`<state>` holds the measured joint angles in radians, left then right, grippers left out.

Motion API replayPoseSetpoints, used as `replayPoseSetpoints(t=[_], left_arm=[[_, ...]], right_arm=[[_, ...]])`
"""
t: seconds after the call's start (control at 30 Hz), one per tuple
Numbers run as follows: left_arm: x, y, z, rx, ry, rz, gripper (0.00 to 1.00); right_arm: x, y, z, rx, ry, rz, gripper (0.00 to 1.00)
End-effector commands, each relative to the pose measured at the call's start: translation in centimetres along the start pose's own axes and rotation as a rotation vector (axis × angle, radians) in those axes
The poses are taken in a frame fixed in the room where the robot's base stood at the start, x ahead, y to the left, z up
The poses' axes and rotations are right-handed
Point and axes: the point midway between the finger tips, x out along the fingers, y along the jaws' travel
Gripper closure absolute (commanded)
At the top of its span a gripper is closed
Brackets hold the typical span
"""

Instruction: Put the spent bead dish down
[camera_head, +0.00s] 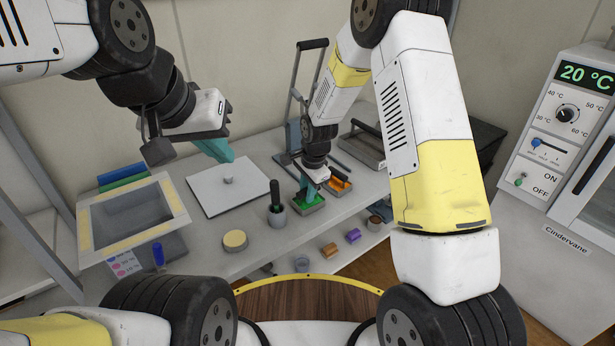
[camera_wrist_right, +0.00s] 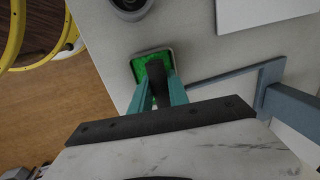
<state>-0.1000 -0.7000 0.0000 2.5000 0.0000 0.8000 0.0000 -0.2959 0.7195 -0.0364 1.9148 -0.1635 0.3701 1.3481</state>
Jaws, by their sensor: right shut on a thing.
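A small dish of green beads (camera_head: 307,203) is at the bench's front edge in the head view. It also shows in the right wrist view (camera_wrist_right: 137,66), below my fingers. My right gripper (camera_head: 306,186) is shut on this dish, its teal fingers (camera_wrist_right: 158,92) closed around a dark part standing up from it. I cannot tell whether the dish touches the bench. A second dish with orange contents (camera_head: 339,184) sits just right of it. My left gripper (camera_head: 221,151) hangs over the white plate, apart from the dishes; its teal fingers overlap, so its opening is unclear.
The white plate (camera_head: 213,193) with a small knob lies left of the dishes. A dark-handled tool in a grey cup (camera_head: 277,210) stands nearer. A blue-grey press frame (camera_head: 292,140) stands behind. A yellow-topped disc (camera_head: 235,240) and a framed basin (camera_head: 176,200) are further left.

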Motion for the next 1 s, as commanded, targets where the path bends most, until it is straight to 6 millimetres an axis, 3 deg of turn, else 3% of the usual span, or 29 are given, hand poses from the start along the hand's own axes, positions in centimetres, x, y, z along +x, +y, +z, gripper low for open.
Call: replayPoseSetpoints(t=[0.13,0.17,0.23,0.27,0.67,1.0], left_arm=[[0.0,0.0,0.0,0.000,0.000,0.000,1.00],[0.0,0.0,0.0,0.000,0.000,0.000,1.00],[0.0,0.0,0.0,0.000,0.000,0.000,1.00],[0.0,0.0,0.0,0.000,0.000,0.000,1.00],[0.0,0.0,0.0,0.000,0.000,0.000,1.00],[0.0,0.0,0.0,0.000,0.000,0.000,1.00]], right_arm=[[0.3,0.1,0.0,0.000,0.000,0.001,1.00],[0.2,0.1,0.0,0.000,0.000,0.001,0.73],[0.2,0.1,0.0,0.000,0.000,0.001,0.59],[0.2,0.1,0.0,0.000,0.000,0.001,0.57],[-0.5,-0.1,-0.1,0.000,0.001,-0.002,0.57],[-7.2,-0.1,-0.1,0.000,0.002,-0.004,0.57]])
